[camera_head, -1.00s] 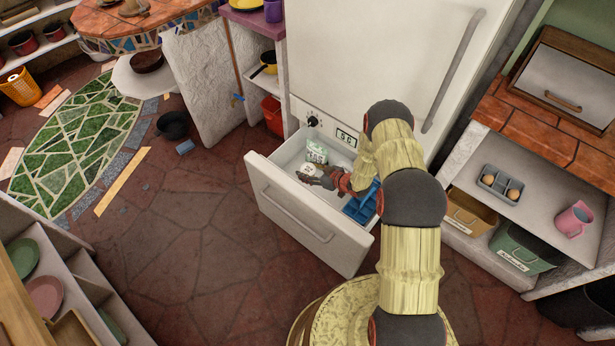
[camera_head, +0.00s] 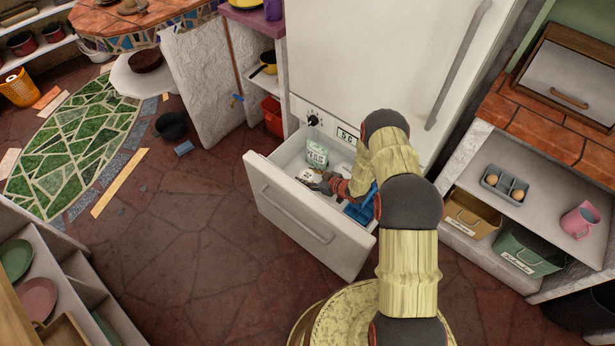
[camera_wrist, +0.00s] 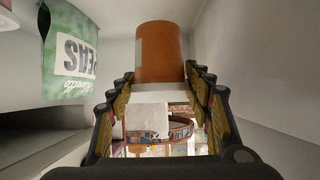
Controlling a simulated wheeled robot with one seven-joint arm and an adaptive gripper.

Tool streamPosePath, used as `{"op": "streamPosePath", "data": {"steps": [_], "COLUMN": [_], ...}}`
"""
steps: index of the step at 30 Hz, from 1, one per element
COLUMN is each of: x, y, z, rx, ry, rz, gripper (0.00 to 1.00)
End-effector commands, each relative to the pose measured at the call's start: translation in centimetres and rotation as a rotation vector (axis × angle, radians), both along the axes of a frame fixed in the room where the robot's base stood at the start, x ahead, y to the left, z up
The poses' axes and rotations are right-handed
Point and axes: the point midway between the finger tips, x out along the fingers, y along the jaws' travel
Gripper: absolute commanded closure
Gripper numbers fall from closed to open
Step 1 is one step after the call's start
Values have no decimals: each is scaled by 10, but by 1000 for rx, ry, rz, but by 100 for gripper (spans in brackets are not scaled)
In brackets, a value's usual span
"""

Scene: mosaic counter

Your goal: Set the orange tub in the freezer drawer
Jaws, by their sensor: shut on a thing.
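The orange tub (camera_wrist: 160,54) is between the fingertips of my gripper (camera_wrist: 161,78) in the wrist view. My gripper is shut on it. In the head view my gripper (camera_head: 318,184) is inside the open freezer drawer (camera_head: 300,228), low over its left part. I cannot tell whether the tub touches the drawer floor.
A bag of peas (camera_head: 317,153) stands at the drawer's back left; it also shows close on the left in the wrist view (camera_wrist: 70,58). A blue tray (camera_head: 361,211) lies at the drawer's right end. The refrigerator door (camera_head: 365,60) above is closed.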

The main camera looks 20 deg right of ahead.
Motion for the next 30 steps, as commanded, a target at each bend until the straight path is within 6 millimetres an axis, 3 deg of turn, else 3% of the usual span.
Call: {"op": "streamPosePath", "data": {"steps": [3, 4, 13, 23, 29, 30], "x": [0, 0, 0, 0, 1, -7], "y": [0, 0, 0, 0, 0, -7], "z": [-1, -1, -1, 1, 17, 20], "rx": [0, 0, 0, 0, 0, 0], "ry": [-1, 0, 0, 0, -1, 1], "rz": [0, 0, 0, 0, 0, -4], "gripper": [80, 49, 31, 31, 31, 31]}}
